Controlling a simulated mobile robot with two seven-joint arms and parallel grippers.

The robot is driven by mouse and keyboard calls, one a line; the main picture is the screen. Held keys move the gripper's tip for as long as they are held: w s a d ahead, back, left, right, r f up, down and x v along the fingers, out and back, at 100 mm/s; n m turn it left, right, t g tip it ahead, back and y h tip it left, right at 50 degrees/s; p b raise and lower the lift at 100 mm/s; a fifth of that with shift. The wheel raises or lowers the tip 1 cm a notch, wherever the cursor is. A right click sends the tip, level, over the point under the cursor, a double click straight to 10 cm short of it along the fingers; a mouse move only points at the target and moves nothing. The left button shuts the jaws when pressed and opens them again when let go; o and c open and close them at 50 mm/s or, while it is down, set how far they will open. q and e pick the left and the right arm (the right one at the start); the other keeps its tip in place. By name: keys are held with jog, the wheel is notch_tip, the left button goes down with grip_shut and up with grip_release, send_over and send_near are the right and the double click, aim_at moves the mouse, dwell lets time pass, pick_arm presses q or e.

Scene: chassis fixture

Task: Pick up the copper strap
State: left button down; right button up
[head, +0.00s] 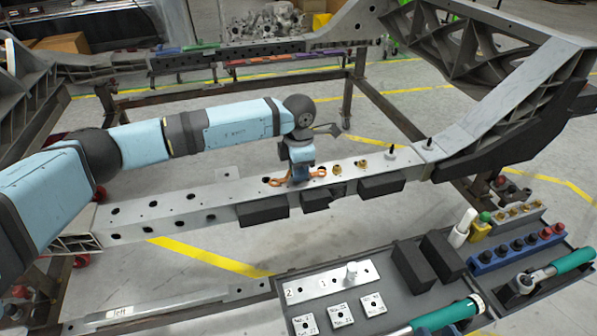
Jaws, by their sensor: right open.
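The copper strap (276,183) is an orange-brown piece at the top of the long grey chassis rail, near its middle. Its ends show on both sides of my left gripper (299,178). My left gripper points down at the strap's middle, and its fingers hide that part. I cannot tell whether the fingers are closed on the strap, or whether the strap touches the rail. My right gripper is not in view.
Brass fittings (362,164) and dark-tipped studs stand on the rail (160,217) right of the strap. Black blocks hang along its front. A dark tray (395,306) in front holds a plate, labelled squares, black blocks and teal-handled tools. A blue socket rack (517,250) stands at right.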

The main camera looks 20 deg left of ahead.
pick_arm(q)
jog(key=shift+r, duration=0.1)
pick_arm(e)
jog(key=shift+d, duration=0.1)
pick_arm(q)
jog(key=shift+r, duration=0.55)
notch_tip(320, 180, up, 19)
jog(key=p, duration=0.3)
pick_arm(e)
jog(key=f+g, duration=0.1)
jog(key=s+d+f+h, duration=0.1)
jog(key=f, duration=0.1)
jog(key=s+d+f+g, duration=0.1)
jog(key=shift+d+f+g+h, duration=0.15)
jog(key=shift+f+g+h, duration=0.15)
jog(key=shift+f, duration=0.05)
pick_arm(q)
jog(key=shift+f, duration=0.1)
jog(key=shift+p, duration=0.3)
jog(key=shift+r+p, duration=1.25)
jog(key=shift+r, duration=1)
pick_arm(e)
jog(key=shift+r, duration=1.4)
